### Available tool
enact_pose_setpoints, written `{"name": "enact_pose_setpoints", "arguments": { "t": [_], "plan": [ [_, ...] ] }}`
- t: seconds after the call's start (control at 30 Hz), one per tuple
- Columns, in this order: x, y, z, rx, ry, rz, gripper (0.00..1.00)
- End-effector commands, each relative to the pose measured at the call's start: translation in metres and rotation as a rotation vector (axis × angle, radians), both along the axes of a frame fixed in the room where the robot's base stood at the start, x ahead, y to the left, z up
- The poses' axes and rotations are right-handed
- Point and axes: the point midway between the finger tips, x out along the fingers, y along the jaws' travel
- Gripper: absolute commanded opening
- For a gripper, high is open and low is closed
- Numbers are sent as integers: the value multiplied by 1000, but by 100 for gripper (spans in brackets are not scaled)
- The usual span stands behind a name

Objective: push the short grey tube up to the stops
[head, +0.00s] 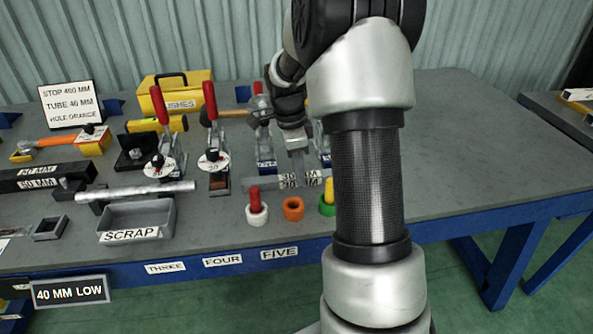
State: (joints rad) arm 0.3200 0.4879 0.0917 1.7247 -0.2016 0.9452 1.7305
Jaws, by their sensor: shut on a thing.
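A short grey tube (260,184) marked 30 MM lies crosswise near the middle of the bench, behind the row of coloured rings. My arm hides what lies to the right of the tube's right end. I cannot make out the stops or whether the tube touches anything at its ends.
Red-handled clamps (213,125) stand left of my gripper. White (257,215), orange (293,210) and green (327,209) rings stand in front. The bench's right side (460,150) is clear.

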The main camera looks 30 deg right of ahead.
Motion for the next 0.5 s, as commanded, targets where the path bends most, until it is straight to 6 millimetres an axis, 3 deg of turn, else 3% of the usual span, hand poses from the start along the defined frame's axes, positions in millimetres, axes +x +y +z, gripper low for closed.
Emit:
{"name": "enact_pose_setpoints", "arguments": {
  "t": [0.5],
  "plan": [
    [-3,-11,1,-2,-1,-1,0]
  ]
}}
